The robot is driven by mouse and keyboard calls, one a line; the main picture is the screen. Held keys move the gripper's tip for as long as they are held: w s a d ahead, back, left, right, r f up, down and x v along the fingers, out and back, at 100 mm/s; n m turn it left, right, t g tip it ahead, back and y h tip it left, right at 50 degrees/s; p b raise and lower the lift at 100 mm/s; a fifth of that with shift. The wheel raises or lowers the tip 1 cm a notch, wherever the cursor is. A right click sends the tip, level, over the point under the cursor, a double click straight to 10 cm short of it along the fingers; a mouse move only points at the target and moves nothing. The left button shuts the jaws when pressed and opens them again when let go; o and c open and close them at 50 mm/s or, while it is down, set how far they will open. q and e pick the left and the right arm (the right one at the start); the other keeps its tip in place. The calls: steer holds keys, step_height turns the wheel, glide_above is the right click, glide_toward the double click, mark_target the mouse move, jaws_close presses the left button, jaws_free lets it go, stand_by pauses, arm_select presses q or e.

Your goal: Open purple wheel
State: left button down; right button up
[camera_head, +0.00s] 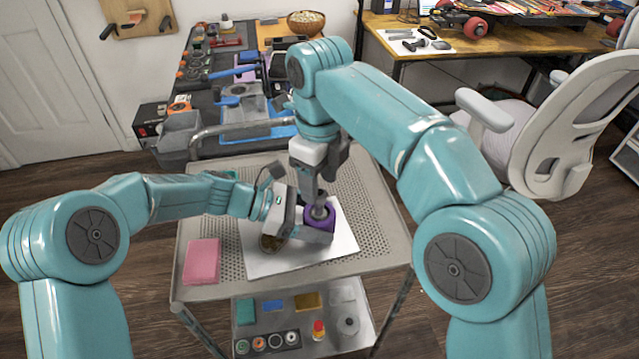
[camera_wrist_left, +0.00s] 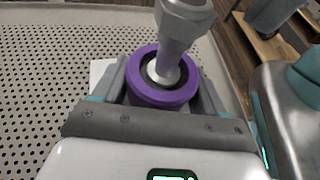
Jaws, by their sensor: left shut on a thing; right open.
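The purple wheel (camera_head: 318,215) is a thick ring around a dark centre, held above the white sheet (camera_head: 262,262) on the perforated cart top. In the left wrist view the wheel (camera_wrist_left: 145,95) sits between the jaws of my left gripper (camera_wrist_left: 163,98), which is shut on it. My left gripper also shows in the head view (camera_head: 312,228). My right gripper (camera_head: 319,188) is open and points down just above the wheel. A grey metal shaft (camera_wrist_left: 168,65) below it reaches into the wheel's centre; I cannot tell how deep.
A pink pad (camera_head: 202,261) lies at the cart top's left. A round brownish thing (camera_head: 271,243) is partly hidden beside my left gripper. The lower shelf (camera_head: 300,340) holds several small parts. A tool bench (camera_head: 225,92) stands behind, and a white chair (camera_head: 560,120) is at the right.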

steer(key=shift+f, duration=1)
jaws_close()
steer(key=n, duration=1.7)
steer(key=shift+n, duration=0.3)
steer(key=n, duration=0.5)
steer(key=shift+r, duration=0.1)
steer(key=n, duration=1)
steer(key=shift+n, duration=0.3)
steer(key=n, duration=0.7)
steer(key=shift+n, duration=0.4)
steer(key=n, duration=1.7)
steer(key=shift+r+n, duration=0.1)
steer(key=shift+n, duration=0.3)
steer(key=n, duration=0.7)
steer(key=shift+s, duration=0.1)
